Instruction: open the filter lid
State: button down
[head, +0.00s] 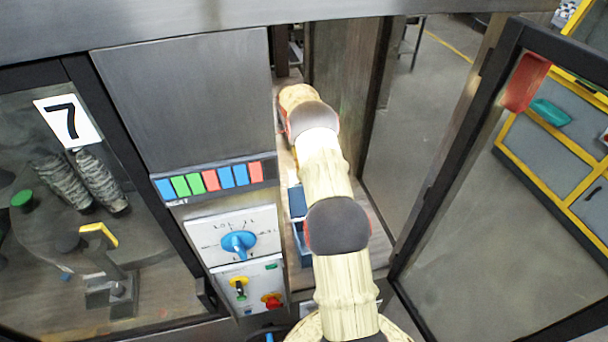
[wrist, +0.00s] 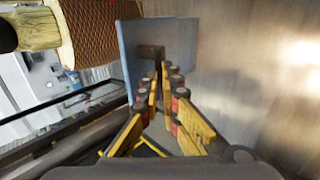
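In the wrist view, a pale blue panel (wrist: 132,48) stands ahead of my gripper, with a dark brown handle-like block (wrist: 150,51) in front of it. It may be the filter lid, but no label shows. My gripper (wrist: 159,85) points at this block, its yellow fingers converging just below it. Whether the fingers touch or hold the block is unclear. In the head view my arm reaches into the narrow open bay and my gripper is hidden beyond the arm.
A bare metal wall (wrist: 250,75) is close on the gripper's right. A brown ribbed cylinder (wrist: 88,30) is at upper left. In the head view, a control panel (head: 238,240) flanks the bay on the left and an open framed door (head: 440,192) on the right. Blue boxes (head: 298,202) sit beside my arm.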

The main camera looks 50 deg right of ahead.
jog(key=f, duration=0.1)
jog(key=s+f, duration=0.1)
jog(key=shift+s+a+f, duration=0.1)
jog(key=shift+a+f, duration=0.25)
jog(key=shift+a, duration=0.05)
jog(key=c, duration=2.1)
grip_release()
jog(key=shift+o, duration=1.3)
jog(key=shift+r, duration=0.25)
jog(key=shift+d, duration=0.1)
jog(key=shift+r, duration=0.25)
notch_tip(320, 180, up, 10)
jog(key=shift+f, duration=0.15)
